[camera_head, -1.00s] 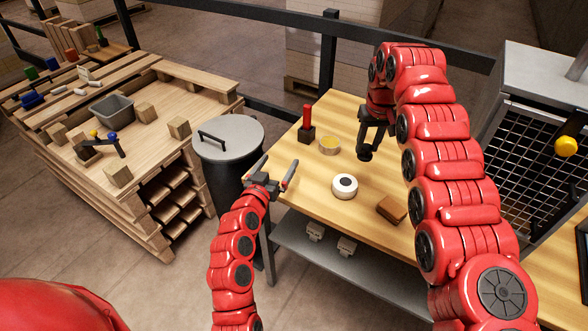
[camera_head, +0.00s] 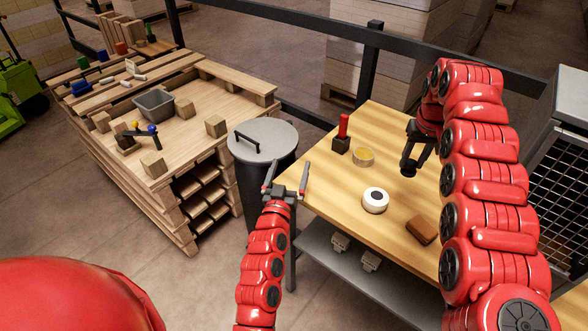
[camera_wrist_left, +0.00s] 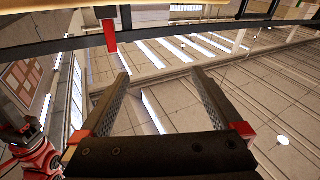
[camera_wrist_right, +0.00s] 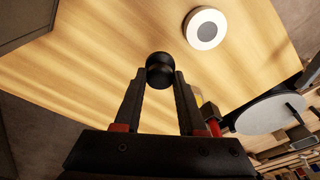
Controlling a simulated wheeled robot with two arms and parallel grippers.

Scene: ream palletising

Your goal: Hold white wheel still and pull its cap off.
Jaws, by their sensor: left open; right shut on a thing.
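My left gripper (camera_head: 289,168) is open and empty, over the table's left edge beside the grey-lidded bin. It is left of the wheel and not touching it. The left wrist view shows its spread fingers (camera_wrist_left: 160,80) with nothing between them.
A red-handled tool on a dark block (camera_head: 342,135), a yellow-topped round container (camera_head: 363,157) and a brown block (camera_head: 422,230) stand on the table. The lidded bin (camera_head: 262,137) is at its left. A wire-mesh cage (camera_head: 560,190) is at the right. The table between is clear.

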